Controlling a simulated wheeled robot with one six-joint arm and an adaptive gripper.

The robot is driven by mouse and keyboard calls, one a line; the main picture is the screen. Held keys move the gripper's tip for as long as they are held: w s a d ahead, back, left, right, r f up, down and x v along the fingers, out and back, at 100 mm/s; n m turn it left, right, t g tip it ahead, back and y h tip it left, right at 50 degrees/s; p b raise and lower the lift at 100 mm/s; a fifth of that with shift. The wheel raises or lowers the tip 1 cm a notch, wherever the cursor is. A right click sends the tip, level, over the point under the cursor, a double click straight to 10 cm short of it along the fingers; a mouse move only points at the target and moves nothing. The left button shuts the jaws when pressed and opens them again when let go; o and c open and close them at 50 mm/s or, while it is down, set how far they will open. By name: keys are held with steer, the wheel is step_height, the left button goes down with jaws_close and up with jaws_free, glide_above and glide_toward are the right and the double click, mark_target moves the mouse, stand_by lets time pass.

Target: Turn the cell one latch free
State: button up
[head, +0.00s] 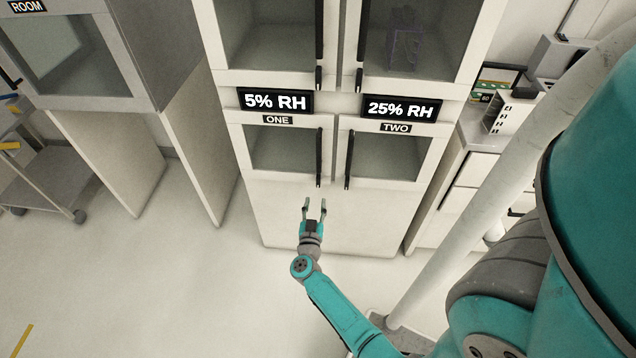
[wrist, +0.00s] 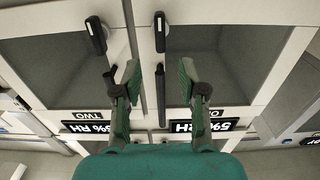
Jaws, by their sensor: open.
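The cell one door (head: 285,150) is the lower left glass door of the white cabinet, under the ONE label, and looks closed. Its black handle bar (head: 319,150) runs along its right edge. In the wrist view, which is upside down, the short black cell one latch (wrist: 160,32) stands in line with the bar (wrist: 161,95). My gripper (head: 315,205) is open and empty, in front of the cabinet. In the wrist view its fingertips (wrist: 157,76) are spread on both sides of the bar's line, with the latch beyond them. No contact shows.
The cell two latch (wrist: 96,35) is close beside, on the neighbouring door (head: 390,155). Humidity displays (head: 275,101) sit above the lower doors. A ROOM cabinet (head: 75,50) and a cart (head: 45,185) stand left, a bench (head: 465,185) right. The floor at left is clear.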

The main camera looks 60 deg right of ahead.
mark_target(318, 182)
steer(key=x, duration=1)
steer(key=shift+a, duration=0.1)
jaws_close()
